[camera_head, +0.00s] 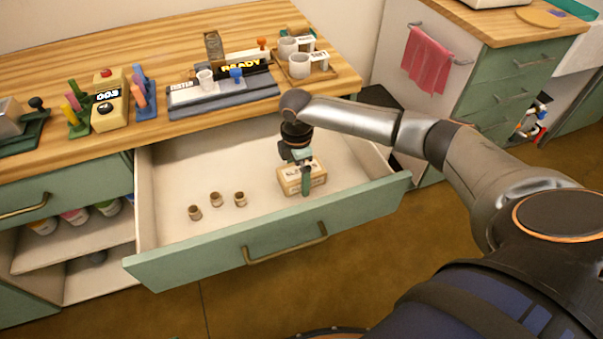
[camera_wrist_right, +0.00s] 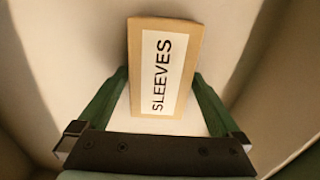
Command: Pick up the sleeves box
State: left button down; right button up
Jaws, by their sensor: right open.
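The sleeves box (camera_head: 289,183) is a small tan box with a white label, lying in the open drawer (camera_head: 165,165) toward its right side. In the right wrist view the box (camera_wrist_right: 187,50) shows its label reading "SLEEVES". My right gripper (camera_head: 305,176) is over the box, pointing down into the drawer. Its green fingers are open, one on each side of the box's near part in the right wrist view (camera_wrist_right: 160,78). I cannot tell whether either finger touches it. The gripper partly hides the box in the head view. My left gripper is not in view.
Several small brown cups (camera_head: 216,199) stand in the drawer left of the box. The drawer's green front (camera_head: 200,255) and the wooden counter edge (camera_head: 150,138) bound the space. Stamps, trays and racks stand on the counter. The drawer floor between cups and box is clear.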

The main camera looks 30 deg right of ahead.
jog(key=shift+c, duration=0.2)
jog(key=c, duration=1.3)
jog(key=shift+r, duration=0.1)
